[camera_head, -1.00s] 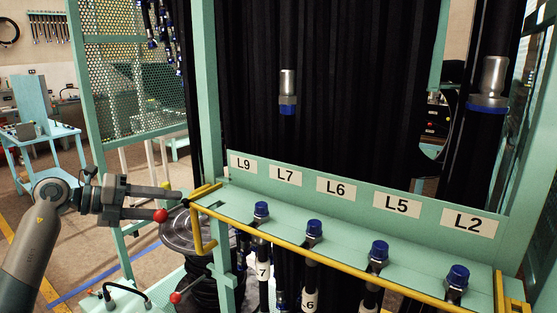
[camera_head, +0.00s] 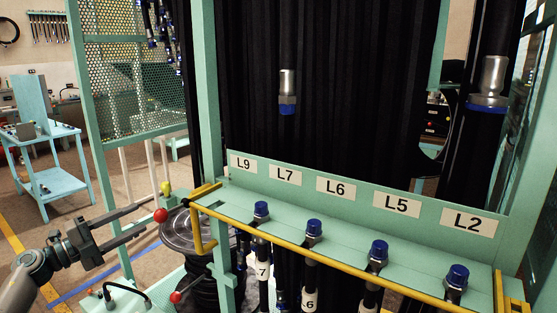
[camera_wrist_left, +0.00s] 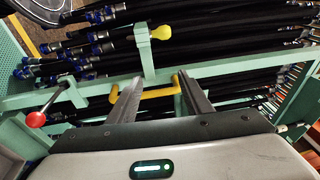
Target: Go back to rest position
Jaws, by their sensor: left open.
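My left gripper (camera_head: 136,222) is at the left of the head view, to the left of the green hose rack (camera_head: 330,215). Its two fingers are apart with nothing between them. In the left wrist view the open fingers (camera_wrist_left: 155,92) point toward a yellow handle (camera_wrist_left: 158,93) and a green frame bar. The yellow handle also shows at the rack's left end in the head view (camera_head: 197,243). My right gripper is not in view.
A red ball knob (camera_head: 161,215) is close to my left fingertips. A yellow rail (camera_head: 330,262) runs along the rack's front. A green perforated panel (camera_head: 130,90) stands behind. A blue-green cart (camera_head: 50,180) is at the far left, with open floor before it.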

